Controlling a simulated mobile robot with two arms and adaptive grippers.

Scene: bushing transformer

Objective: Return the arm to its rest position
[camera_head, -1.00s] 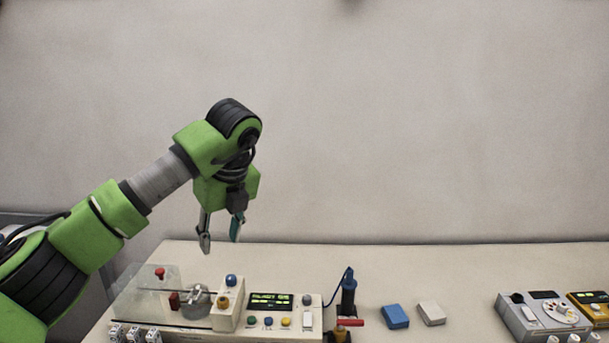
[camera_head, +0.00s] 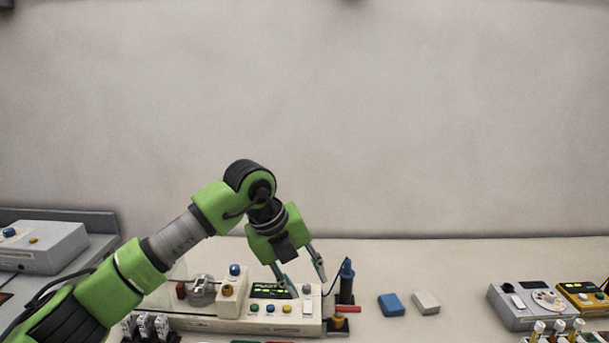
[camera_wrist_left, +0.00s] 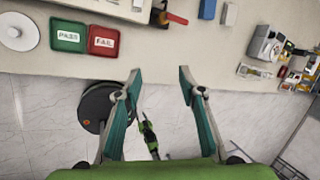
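My left gripper (camera_head: 303,282) is in front of the right part of the white test device (camera_head: 240,323) in the head view, its fingers tilted down and to the right. In the left wrist view the gripper (camera_wrist_left: 157,72) is open, with nothing between its teal fingers. The bench edge and the floor lie beyond the fingers there. My right gripper is not in view.
A dark blue probe (camera_head: 346,282) stands at the device's right end. A blue block (camera_head: 391,305) and a pale block (camera_head: 426,303) lie on the bench. A grey meter (camera_head: 530,305) is at right. Green (camera_wrist_left: 68,46) and red (camera_wrist_left: 103,48) trays show in the wrist view.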

